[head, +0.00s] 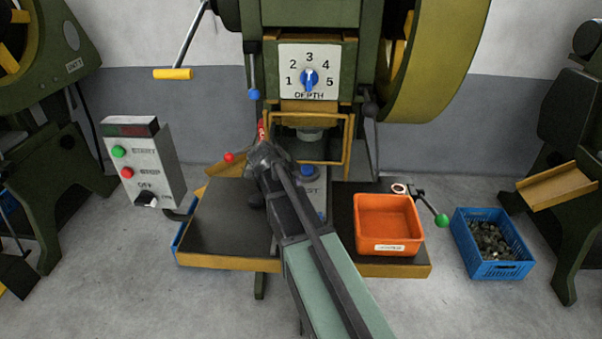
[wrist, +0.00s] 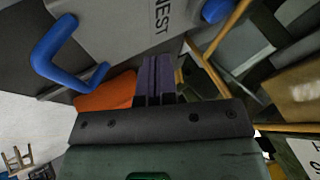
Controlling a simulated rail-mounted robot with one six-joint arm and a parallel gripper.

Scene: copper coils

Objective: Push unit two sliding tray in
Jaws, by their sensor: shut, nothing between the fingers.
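The sliding tray is a grey slab lettered NEST (head: 309,188) on the press table, in front of the yellow guard frame. My arm covers its left part in the head view. A blue knob (head: 309,171) stands on its far part. In the wrist view the grey tray (wrist: 120,22) fills the upper left, with its blue bent handle (wrist: 62,52) at left and blue knob (wrist: 215,10) at top. My gripper (wrist: 154,65) is shut and empty beside the tray; I cannot tell whether it touches. In the head view my gripper (head: 264,153) reaches toward the guard.
An orange bin (head: 388,224) stands on the table's (head: 225,222) right side. A blue crate of parts (head: 492,243) is on the floor at right. A control box (head: 143,165) stands at left. A green-knobbed lever (head: 441,220) and red knob (head: 228,157) stick out nearby.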

